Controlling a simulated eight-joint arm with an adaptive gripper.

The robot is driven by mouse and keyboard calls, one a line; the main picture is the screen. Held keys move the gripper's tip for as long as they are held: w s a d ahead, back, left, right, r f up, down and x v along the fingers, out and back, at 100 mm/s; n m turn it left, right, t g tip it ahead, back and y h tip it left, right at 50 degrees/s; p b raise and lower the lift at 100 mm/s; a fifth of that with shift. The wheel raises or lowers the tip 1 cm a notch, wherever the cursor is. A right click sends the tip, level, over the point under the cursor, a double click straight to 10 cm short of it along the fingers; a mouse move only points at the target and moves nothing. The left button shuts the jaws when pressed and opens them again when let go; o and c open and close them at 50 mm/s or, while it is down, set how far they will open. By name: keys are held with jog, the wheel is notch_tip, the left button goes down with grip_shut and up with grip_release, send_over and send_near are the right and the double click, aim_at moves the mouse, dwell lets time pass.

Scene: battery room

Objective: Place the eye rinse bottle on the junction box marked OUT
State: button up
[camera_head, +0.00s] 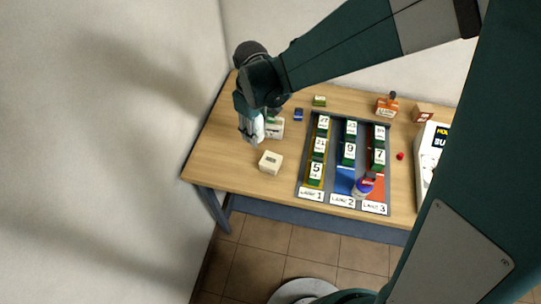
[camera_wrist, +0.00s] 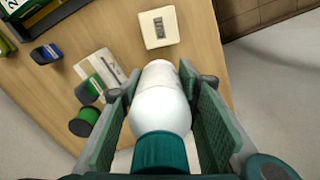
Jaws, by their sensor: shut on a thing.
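My gripper (camera_head: 254,122) is shut on a white bottle with a teal cap, the eye rinse bottle (camera_wrist: 160,95). The cap is on the palm side, and the body sits between the fingers. In the head view, the bottle (camera_head: 258,131) shows white above the left part of the table. A cream box (camera_head: 271,162) with a dark marking stands nearer the front edge, apart from the bottle; it also shows in the wrist view (camera_wrist: 159,27). A second pale box (camera_head: 275,128) is right beside the gripper, partly hidden. I cannot read either box's marking.
A grey tray (camera_head: 333,201) with lanes 1 to 3 holds several numbered green blocks. The table's left front (camera_head: 215,165) is clear.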

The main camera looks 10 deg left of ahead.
jog(key=r+p, duration=0.1)
send_over(271, 160)
jog(key=shift+r, duration=0.2)
jog(key=shift+f, duration=0.1)
jog(key=shift+f, duration=2.85)
jog(key=shift+f, duration=2.05)
jog(key=shift+f, duration=0.2)
jog(key=o, duration=1)
